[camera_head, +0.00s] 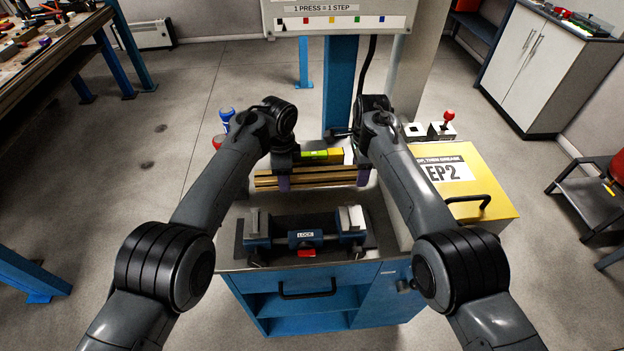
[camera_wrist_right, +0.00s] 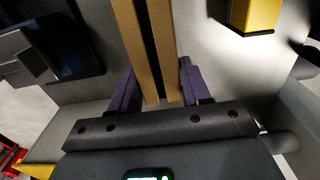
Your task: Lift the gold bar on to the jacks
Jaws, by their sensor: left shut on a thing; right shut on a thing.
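The gold bar (camera_head: 325,176), long and grooved, lies level across the middle of the head view. My left gripper (camera_head: 284,182) is shut on its left end and my right gripper (camera_head: 362,177) on its right end. In the right wrist view the bar (camera_wrist_right: 164,45) shows as two gold strips with a dark gap, between the purple fingers of my right gripper (camera_wrist_right: 158,88). I cannot single out the jacks for sure. A blue and dark vise-like fixture (camera_head: 305,237) with two upright light-faced blocks and a LOCK label stands nearer than the bar.
A yellow level (camera_head: 330,155) with a green vial shows just behind the bar. A yellow EP2 box (camera_head: 465,190) with a black handle stands at right. Red and blue knobs (camera_head: 226,115) stand at left. The blue bench (camera_head: 325,277) has a handle at its front.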

